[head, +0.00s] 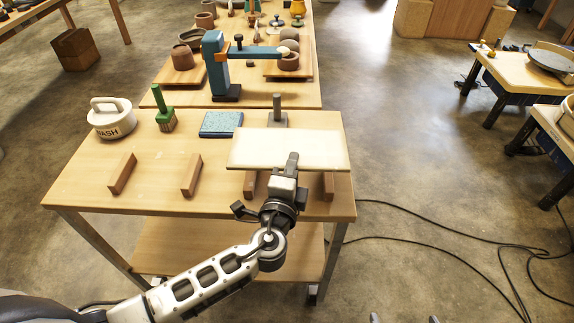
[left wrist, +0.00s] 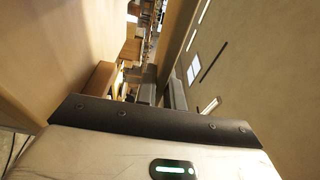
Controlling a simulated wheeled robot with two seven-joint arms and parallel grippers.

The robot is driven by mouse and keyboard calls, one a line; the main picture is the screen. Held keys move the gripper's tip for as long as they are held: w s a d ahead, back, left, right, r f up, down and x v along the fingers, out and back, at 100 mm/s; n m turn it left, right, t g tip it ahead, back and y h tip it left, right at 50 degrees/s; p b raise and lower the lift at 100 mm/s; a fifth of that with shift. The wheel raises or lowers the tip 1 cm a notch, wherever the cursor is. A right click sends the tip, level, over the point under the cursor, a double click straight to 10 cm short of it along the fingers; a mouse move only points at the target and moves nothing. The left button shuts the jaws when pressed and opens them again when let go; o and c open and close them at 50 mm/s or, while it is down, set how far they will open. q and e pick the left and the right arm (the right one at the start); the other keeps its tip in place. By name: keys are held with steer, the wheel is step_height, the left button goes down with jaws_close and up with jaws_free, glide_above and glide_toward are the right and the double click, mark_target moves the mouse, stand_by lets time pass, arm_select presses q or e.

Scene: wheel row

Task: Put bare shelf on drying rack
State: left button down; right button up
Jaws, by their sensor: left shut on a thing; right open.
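The bare shelf is a cream rectangular board (head: 270,145), roughly level above the front right part of the table. My left gripper (head: 291,163) is shut on its near edge, and its fingers also show in the left wrist view (left wrist: 162,92). Two wooden rails (head: 250,186) and (head: 328,187) stand partly hidden under the board. Two more rails (head: 122,173) and (head: 191,175) stand bare at the left. I cannot tell for sure which rails make the drying rack. The tips of my right gripper (head: 404,319) just show at the bottom edge, apart and empty.
On the table (head: 75,185) stand a white WASH pot (head: 112,120), a green brush (head: 164,112), a blue sponge (head: 221,124) and a grey post (head: 277,112). Behind is a blue stand with an arm (head: 218,70) and pottery. Cables (head: 430,208) lie on the floor at right.

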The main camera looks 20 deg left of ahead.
arm_select(q)
steer(key=shift+f, duration=0.45)
step_height(320, 180, down, 4)
steer(key=b, duration=0.3)
steer(key=shift+r, duration=0.25)
steer(key=shift+f+b, duration=0.5)
steer(key=shift+f, duration=0.3)
arm_select(e)
steer(key=shift+w+a+f, duration=0.2)
steer(key=shift+a+f, duration=0.4)
steer(key=shift+f, duration=0.25)
arm_select(q)
steer(key=shift+f+b, duration=0.55)
steer(key=shift+b, duration=0.15)
arm_select(e)
steer(key=shift+d+f, duration=0.1)
steer(key=shift+f, duration=0.6)
